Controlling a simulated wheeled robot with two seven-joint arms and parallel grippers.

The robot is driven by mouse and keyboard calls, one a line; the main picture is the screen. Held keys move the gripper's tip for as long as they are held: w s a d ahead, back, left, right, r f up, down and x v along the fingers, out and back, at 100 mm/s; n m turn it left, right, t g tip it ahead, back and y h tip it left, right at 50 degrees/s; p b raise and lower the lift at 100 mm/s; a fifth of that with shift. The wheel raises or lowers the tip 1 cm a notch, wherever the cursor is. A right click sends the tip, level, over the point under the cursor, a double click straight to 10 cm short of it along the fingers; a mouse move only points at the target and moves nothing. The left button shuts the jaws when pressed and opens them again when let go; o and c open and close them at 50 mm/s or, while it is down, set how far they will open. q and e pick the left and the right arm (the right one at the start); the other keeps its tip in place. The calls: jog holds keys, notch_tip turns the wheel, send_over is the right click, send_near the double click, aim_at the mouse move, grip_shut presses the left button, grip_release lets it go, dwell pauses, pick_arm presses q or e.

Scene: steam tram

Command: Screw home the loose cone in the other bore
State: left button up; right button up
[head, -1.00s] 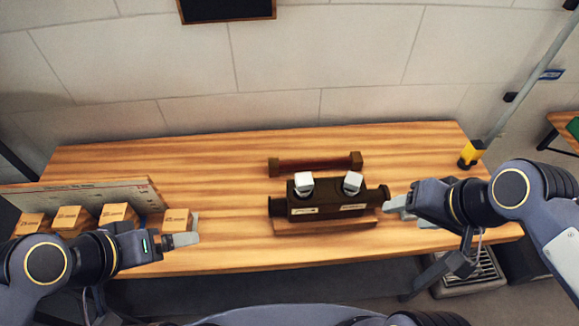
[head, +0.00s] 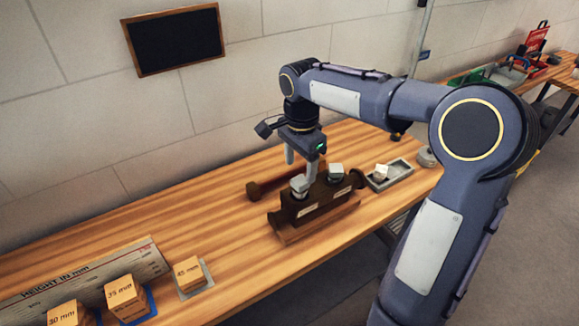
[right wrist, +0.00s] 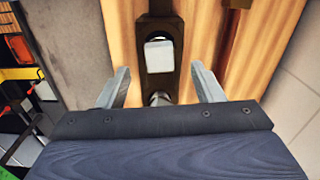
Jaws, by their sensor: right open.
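A dark brown block (head: 318,205) with pale labels lies on the bench. Two pale square-headed cones stand in its top, a left one (head: 299,186) and a right one (head: 336,171). I cannot tell which is loose. My right gripper (head: 300,162) points down above the block, close over the left cone, and is empty. In the right wrist view its fingers (right wrist: 162,88) are wide apart. One square head (right wrist: 159,57) shows ahead between them. Another cone (right wrist: 160,98) is mostly hidden by the gripper body. My left gripper is not in view.
A dark rod (head: 270,187) lies behind the block. A grey tray (head: 399,174) with a white piece is to its right. Marked wooden blocks, such as the 45 mm one (head: 190,274), and a height board (head: 80,287) are at front left. The bench's back left is clear.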

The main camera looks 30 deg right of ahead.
aim_at(300, 180)
notch_tip(300, 180, down, 7)
dwell(0.4)
jog(key=c, duration=1.2)
jog(key=shift+m, duration=0.9)
jog(key=shift+d+m+b, duration=0.1)
jog(key=shift+m+b, duration=0.35)
jog(key=shift+m, duration=0.65)
